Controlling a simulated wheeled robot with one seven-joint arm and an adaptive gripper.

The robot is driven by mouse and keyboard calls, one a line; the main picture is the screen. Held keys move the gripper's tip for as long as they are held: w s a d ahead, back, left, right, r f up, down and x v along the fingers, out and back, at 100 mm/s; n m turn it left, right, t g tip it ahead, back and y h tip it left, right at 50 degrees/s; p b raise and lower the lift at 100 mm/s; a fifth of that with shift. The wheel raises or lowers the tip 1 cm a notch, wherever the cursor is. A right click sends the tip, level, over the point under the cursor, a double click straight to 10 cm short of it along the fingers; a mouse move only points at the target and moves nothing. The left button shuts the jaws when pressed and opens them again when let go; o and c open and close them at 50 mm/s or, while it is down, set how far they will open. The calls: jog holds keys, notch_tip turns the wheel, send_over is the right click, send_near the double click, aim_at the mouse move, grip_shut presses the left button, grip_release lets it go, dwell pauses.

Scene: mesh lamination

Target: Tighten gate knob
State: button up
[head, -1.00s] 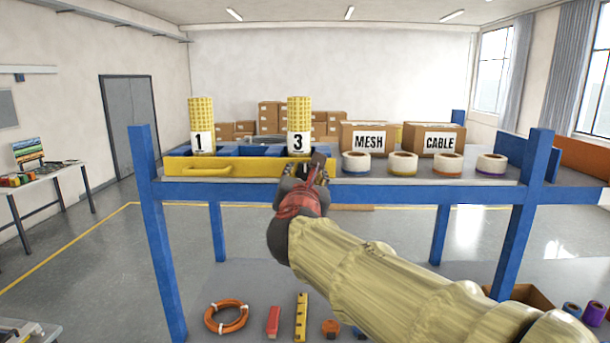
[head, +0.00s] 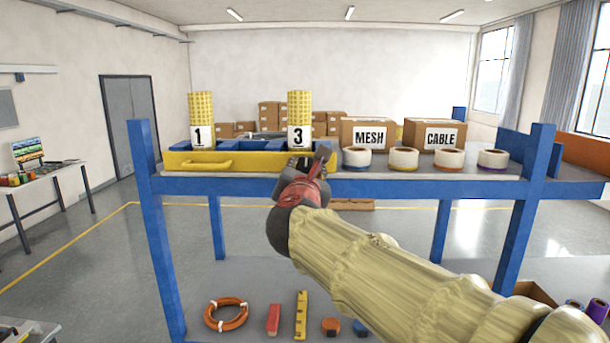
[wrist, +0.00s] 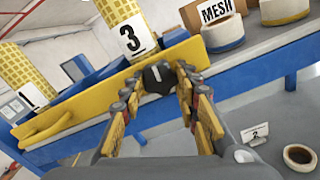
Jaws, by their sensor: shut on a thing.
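The gate knob (wrist: 158,77) is a dark, many-sided knob with a white mark, on the front of the yellow gate bar (wrist: 187,53). My gripper (wrist: 159,84) is shut on the knob, with one finger on either side of it in the wrist view. In the head view my gripper (head: 308,168) is at the right end of the yellow gate (head: 250,163), and it hides the knob there. The white mark on the knob stands nearly upright in the wrist view.
Yellow mesh rolls labelled 1 (head: 201,120) and 3 (head: 299,120) stand in the blue tray behind the gate. Several tape rolls (head: 404,158) and boxes marked MESH (head: 374,134) and CABLE (head: 434,134) are to the right. An orange ring (head: 226,314) lies on the lower shelf.

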jog(key=m+b, duration=0.3)
jog(key=b, duration=0.1)
jog(key=shift+f+b, duration=0.2)
jog(key=shift+b, duration=0.15)
jog(key=m+b, duration=0.4)
jog(key=b, duration=0.1)
jog(key=shift+m+b, duration=0.35)
jog(key=shift+m, duration=0.05)
jog(key=m+b, duration=0.4)
jog(key=shift+b, duration=0.4)
jog(key=m+b, duration=0.4)
jog(key=shift+r+m, duration=0.15)
jog(key=shift+m, duration=0.25)
jog(key=o, duration=1.1)
jog(key=shift+r, duration=0.1)
jog(key=shift+o, duration=0.3)
jog(key=s, duration=1.2)
jog(key=shift+a, duration=0.25)
